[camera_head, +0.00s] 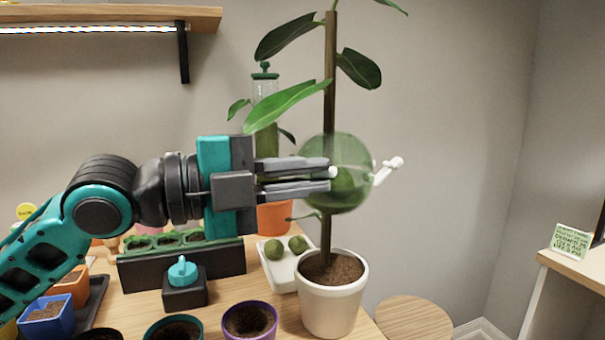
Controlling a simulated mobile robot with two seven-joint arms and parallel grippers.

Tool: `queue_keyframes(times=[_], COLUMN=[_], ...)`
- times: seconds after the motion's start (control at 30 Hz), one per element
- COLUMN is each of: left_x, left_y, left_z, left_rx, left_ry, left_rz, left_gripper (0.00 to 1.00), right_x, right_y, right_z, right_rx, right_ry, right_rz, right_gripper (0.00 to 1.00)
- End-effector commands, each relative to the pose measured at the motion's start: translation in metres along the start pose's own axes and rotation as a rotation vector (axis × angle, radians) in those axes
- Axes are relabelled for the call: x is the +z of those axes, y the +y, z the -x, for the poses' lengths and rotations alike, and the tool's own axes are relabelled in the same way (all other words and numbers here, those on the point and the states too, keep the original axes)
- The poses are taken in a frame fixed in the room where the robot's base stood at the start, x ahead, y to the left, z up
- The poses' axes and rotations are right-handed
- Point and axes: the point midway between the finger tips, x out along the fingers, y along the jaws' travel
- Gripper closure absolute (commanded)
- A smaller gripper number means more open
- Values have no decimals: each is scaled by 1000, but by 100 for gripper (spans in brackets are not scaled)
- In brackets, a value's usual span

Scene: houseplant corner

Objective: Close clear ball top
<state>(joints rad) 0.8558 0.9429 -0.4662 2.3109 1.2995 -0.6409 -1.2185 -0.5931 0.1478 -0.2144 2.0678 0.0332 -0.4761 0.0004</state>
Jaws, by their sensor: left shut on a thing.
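The clear ball (347,150) sits around the brown stem (330,75) of the tall potted plant, with dark green moss in its lower part. A white tab or handle (388,170) sticks out from its right side, tilted up. My left gripper (332,179) reaches in from the left, its fingers in front of the ball. It is shut on a small white piece of the ball, mostly hidden between the fingertips. The fingers cover part of the ball, so I cannot tell whether its halves meet. My right gripper is out of view.
The white pot (332,304) holds the plant at the table's right edge. A white tray (279,275) with two green balls stands behind it. Several small pots, a black planter (180,269) and a teal-topped block (184,289) crowd the left. The air right of the ball is free.

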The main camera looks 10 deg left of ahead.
Motion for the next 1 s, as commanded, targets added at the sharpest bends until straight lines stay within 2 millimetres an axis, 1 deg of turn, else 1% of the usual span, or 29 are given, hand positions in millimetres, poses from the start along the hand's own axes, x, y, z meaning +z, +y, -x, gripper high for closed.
queue_keyframes(times=[0.03, 0.17, 0.2, 0.4, 0.43, 1.0], left_x=[1, 1, 1, 0, 0, -1], left_y=[-3, -3, -3, -1, -1, 4], left_z=[0, 0, 0, 0, 0, -1], left_rx=[-7, -8, -7, -3, -2, 11], left_ry=[-3, -3, -3, -2, -1, 2], left_rz=[-7, -7, -7, -2, -2, 8], left_gripper=[100, 100, 84, 65, 64, 64], right_x=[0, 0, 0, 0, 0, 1], right_y=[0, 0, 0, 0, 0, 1], right_z=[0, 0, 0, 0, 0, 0], right_rx=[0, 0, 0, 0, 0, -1], right_ry=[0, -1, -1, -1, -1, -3], right_rz=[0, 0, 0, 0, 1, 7], right_gripper=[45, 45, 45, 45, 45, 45])
